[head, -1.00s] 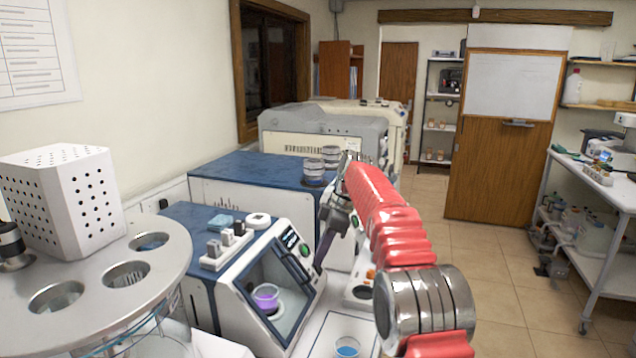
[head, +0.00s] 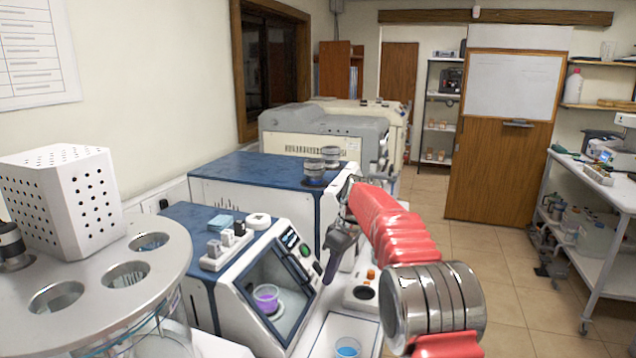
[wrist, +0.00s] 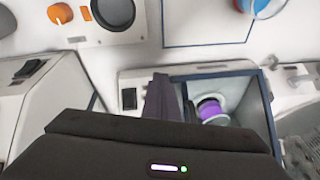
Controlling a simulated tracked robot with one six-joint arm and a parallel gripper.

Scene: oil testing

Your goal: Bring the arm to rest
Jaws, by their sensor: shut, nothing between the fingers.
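My red-sleeved arm reaches forward over the bench in the head view. My gripper (head: 328,280) is dark and points down beside the right side of the white and blue tester (head: 235,289). Its fingers are together with nothing between them; in the wrist view the gripper (wrist: 160,98) shows as a dark closed shape. A cup of purple liquid (head: 266,298) stands inside the tester's open chamber, apart from my gripper. The cup also shows in the wrist view (wrist: 211,110).
A cup of blue liquid (head: 347,347) stands on the bench near my arm. A small white device with an orange knob (head: 370,274) stands right of my gripper. A round metal carousel (head: 95,290) is at the left. Floor is free at the right.

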